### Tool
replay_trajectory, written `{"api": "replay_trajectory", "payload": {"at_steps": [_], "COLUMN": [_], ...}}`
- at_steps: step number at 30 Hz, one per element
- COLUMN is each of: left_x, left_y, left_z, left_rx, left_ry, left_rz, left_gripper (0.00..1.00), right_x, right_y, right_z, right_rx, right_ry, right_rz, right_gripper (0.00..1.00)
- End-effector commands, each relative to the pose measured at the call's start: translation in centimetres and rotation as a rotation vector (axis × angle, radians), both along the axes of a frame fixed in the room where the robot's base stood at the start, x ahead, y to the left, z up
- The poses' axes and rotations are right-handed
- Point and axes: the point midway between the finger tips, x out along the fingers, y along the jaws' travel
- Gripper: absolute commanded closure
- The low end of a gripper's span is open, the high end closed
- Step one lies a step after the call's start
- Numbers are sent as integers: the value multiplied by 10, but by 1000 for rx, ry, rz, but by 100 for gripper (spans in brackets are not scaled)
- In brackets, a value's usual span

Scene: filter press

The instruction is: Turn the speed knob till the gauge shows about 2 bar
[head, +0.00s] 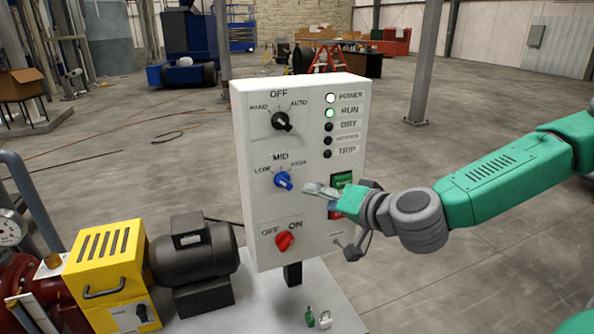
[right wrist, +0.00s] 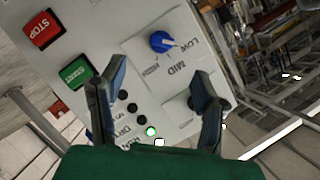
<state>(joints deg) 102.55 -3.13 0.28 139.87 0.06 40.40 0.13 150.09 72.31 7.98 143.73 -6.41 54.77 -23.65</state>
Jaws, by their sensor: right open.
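The speed knob (head: 283,180) is blue, on the white control panel (head: 258,222) under the labels LOW, MID and HIGH. It also shows in the right wrist view (right wrist: 162,41), beyond the fingertips. My right gripper (head: 318,190) is open and empty, just right of the knob in the head view and apart from it. In the right wrist view its two fingers (right wrist: 160,74) stand wide apart. The pressure gauge (head: 10,228) is at the far left edge, partly cut off; its reading is too small to tell. My left gripper is not in view.
The green START button (right wrist: 75,74) and red STOP button (right wrist: 43,29) are close to my right gripper. A black selector (head: 282,121) is above the knob, a red switch (head: 284,241) below. The POWER and RUN lamps (head: 329,113) are lit. A motor (head: 195,250) stands left.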

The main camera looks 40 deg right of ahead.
Motion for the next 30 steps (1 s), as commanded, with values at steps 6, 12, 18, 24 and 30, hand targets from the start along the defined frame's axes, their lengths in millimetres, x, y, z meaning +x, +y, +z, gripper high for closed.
{"api": "replay_trajectory", "payload": {"at_steps": [6, 12, 18, 24, 30], "left_x": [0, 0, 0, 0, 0], "left_y": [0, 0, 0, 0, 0], "left_z": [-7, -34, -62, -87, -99], "left_rx": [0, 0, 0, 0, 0], "left_ry": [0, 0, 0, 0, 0], "left_rz": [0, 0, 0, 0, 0], "left_gripper": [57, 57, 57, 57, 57], "right_x": [9, 29, 63, 100, 125], "right_y": [-5, -4, -3, 0, 1], "right_z": [6, -4, -14, -24, -28], "right_rx": [13, 13, 12, 12, 15], "right_ry": [-26, -27, -25, -25, -24], "right_rz": [-14, -13, -14, -13, -14], "right_gripper": [43, 43, 43, 43, 43]}}
